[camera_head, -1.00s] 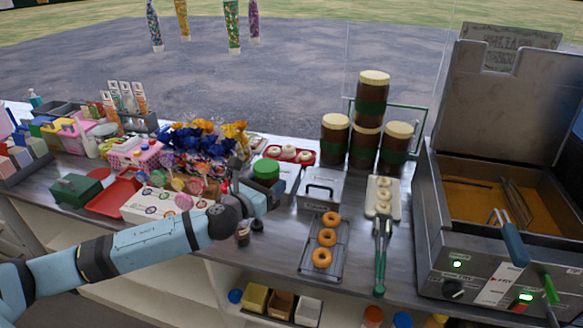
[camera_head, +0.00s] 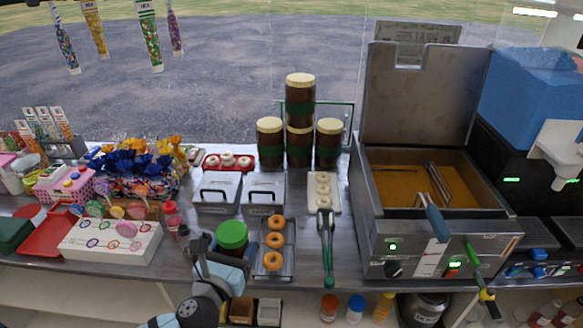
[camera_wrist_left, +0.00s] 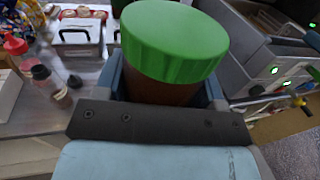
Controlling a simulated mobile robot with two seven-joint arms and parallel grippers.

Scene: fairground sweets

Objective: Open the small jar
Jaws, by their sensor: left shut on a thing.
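The small jar has a broad green screw lid (camera_head: 232,235) and a brown body, which shows in the left wrist view (camera_wrist_left: 160,91). My left gripper (camera_head: 228,254) is shut on the jar's body, with one finger on each side below the lid. The lid is on the jar and the jar looks upright. In the head view the jar is in front of the metal containers, near the counter's front edge. Its base is hidden by my gripper. My right gripper is not in view.
A rack of ring doughnuts (camera_head: 272,262) is just right of the jar. A small dark-capped bottle (camera_head: 183,232) and a red-capped bottle (camera_head: 171,215) stand to its left. Metal containers (camera_head: 215,193) are behind it. The fryer (camera_head: 430,235) is further right.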

